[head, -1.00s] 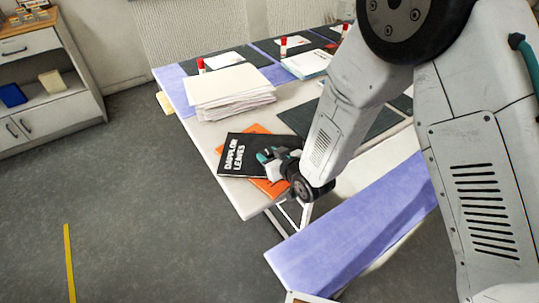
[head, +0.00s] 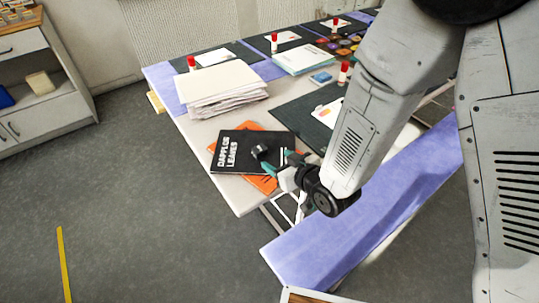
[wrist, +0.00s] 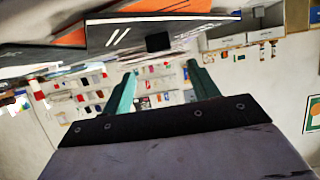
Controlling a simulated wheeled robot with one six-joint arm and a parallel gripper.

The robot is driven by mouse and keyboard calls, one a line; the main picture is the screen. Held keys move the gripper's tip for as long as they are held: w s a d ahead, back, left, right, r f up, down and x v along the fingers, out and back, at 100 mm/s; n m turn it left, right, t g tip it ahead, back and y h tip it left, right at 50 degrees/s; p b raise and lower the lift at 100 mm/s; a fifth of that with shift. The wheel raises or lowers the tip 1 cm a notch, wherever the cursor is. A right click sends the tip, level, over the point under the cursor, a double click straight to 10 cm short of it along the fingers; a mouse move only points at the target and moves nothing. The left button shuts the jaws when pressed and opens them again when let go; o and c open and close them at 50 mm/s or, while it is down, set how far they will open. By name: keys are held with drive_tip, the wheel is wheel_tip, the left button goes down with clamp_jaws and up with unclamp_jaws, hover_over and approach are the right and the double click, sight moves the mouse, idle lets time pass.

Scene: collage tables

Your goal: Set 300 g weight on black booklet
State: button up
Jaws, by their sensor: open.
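The black booklet (head: 231,155) lies flat at the near left corner of the table, on top of an orange booklet. A small dark block, seemingly the 300 g weight (head: 259,151), stands on the right part of its cover; no marking on it is readable. In the wrist view the weight (wrist: 158,42) shows against the black booklet (wrist: 120,32), ahead of my fingers. My gripper (head: 278,163) is just right of the weight, with its teal fingers apart. In the wrist view my gripper (wrist: 163,85) has nothing between its fingers.
The orange booklet (head: 262,184) sticks out around the black one. A paper stack (head: 220,92) stands behind it. Dark mats, red-capped glue sticks (head: 344,72) and a white booklet (head: 303,59) fill the farther table. A lilac bench (head: 330,255) runs along the near side.

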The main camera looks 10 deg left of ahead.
drive_tip(key=shift+v, duration=1.4)
drive_tip(key=w+d+r+m+h, duration=0.3)
drive_tip(key=w+d+r+h, duration=0.2)
drive_tip(key=d+r, duration=0.45)
drive_tip(key=s+d+r+m+g+h, duration=0.1)
drive_tip(key=s+d+r+h, duration=0.15)
drive_tip(key=d, duration=0.45)
drive_tip(key=s+d+r+m+g+h, duration=0.1)
drive_tip(key=d+r+m, duration=0.15)
drive_tip(key=d, duration=0.35)
drive_tip(key=s+d+r+m+g, duration=0.1)
drive_tip(key=s+d+r, duration=0.2)
drive_tip(key=s, duration=0.4)
drive_tip(key=s+d+r+m+g+h, duration=0.1)
drive_tip(key=s+d+r+g, duration=0.1)
drive_tip(key=s+d, duration=0.3)
drive_tip(key=s+d+r+m+g, duration=0.1)
drive_tip(key=s+d+r, duration=0.3)
drive_tip(key=s, duration=0.6)
drive_tip(key=shift+d+r+g+h, duration=0.15)
drive_tip(key=shift+r+g+h, duration=0.25)
drive_tip(key=shift+g, duration=0.3)
drive_tip(key=shift+w+m, duration=0.1)
drive_tip(key=shift+m, duration=0.15)
